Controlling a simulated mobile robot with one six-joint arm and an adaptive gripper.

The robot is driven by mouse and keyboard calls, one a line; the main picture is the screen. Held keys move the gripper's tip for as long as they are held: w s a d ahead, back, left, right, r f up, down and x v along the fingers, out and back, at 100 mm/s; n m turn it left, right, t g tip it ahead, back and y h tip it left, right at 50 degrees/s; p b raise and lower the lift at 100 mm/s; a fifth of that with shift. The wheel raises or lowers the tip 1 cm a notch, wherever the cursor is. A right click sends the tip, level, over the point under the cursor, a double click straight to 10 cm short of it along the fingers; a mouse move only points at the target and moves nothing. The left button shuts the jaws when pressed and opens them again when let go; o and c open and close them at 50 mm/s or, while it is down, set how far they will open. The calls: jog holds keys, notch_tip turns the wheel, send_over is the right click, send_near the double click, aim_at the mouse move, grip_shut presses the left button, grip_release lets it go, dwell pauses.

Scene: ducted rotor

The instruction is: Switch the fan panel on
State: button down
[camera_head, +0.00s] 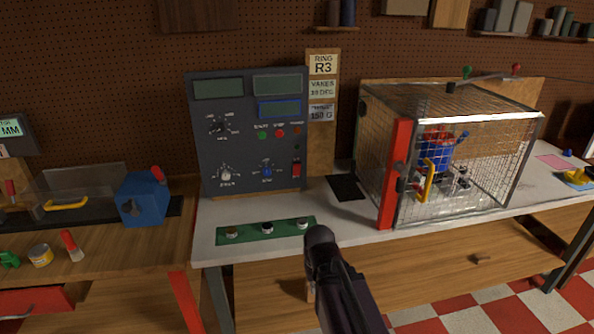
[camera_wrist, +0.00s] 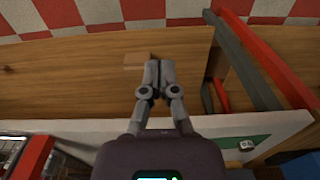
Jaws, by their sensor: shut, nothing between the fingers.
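The fan panel (camera_head: 250,135) is a dark grey upright box at the back of the white bench, with small screens, dials and coloured buttons. A red rocker switch (camera_head: 296,169) sits at its lower right; I cannot tell its position. A small blue-lit display (camera_head: 279,108) is above the buttons. My gripper (camera_wrist: 158,66) is shut and empty in the wrist view, over the wooden drawer front below the bench top. In the head view my dark arm stands at the bench's front edge, well apart from the panel, and the fingers are not clearly seen.
A wire mesh cage (camera_head: 455,150) with a red front post holds a blue and red device, right of the panel. A green strip (camera_head: 266,231) with several small round pieces lies before the panel. A black pad (camera_head: 346,187) lies beside it. A blue box (camera_head: 143,199) stands left.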

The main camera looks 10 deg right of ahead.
aim_at(295, 172)
jog(key=w+m+t+y+b, duration=0.1)
jog(key=w+m+t+b, duration=0.1)
jog(key=w, duration=0.7)
jog(key=w+r+m+t+y+b, duration=0.1)
jog(key=w+t, duration=0.3)
jog(key=w, duration=0.6)
jog(key=w+r+m+t+y+b, duration=0.1)
jog(key=w+m+t+y+b, duration=0.1)
jog(key=w, duration=0.8)
jog(key=shift+a+m+t+y+b, duration=0.1)
jog(key=shift+m+t+y+b, duration=0.35)
jog(key=shift+t+y, duration=0.2)
jog(key=w+d+r+m+t+b, duration=0.1)
jog(key=w+d+r+m+t, duration=0.2)
jog(key=w, duration=0.5)
jog(key=shift+w+d+r+m+t+h+b, duration=0.2)
jog(key=shift+d+m+t+h+b, duration=0.35)
jog(key=shift+d, duration=0.6)
jog(key=shift+w, duration=0.15)
jog(key=shift+w+r+p, duration=0.6)
jog(key=shift+w+p, duration=0.1)
jog(key=shift+w, duration=0.6)
jog(key=shift+w+r+p, duration=0.6)
jog(key=shift+w+p, duration=0.05)
jog(key=shift+w, duration=0.6)
jog(key=shift+w+r+p, duration=0.6)
jog(key=shift+w+p, duration=0.1)
jog(key=shift+w, duration=0.6)
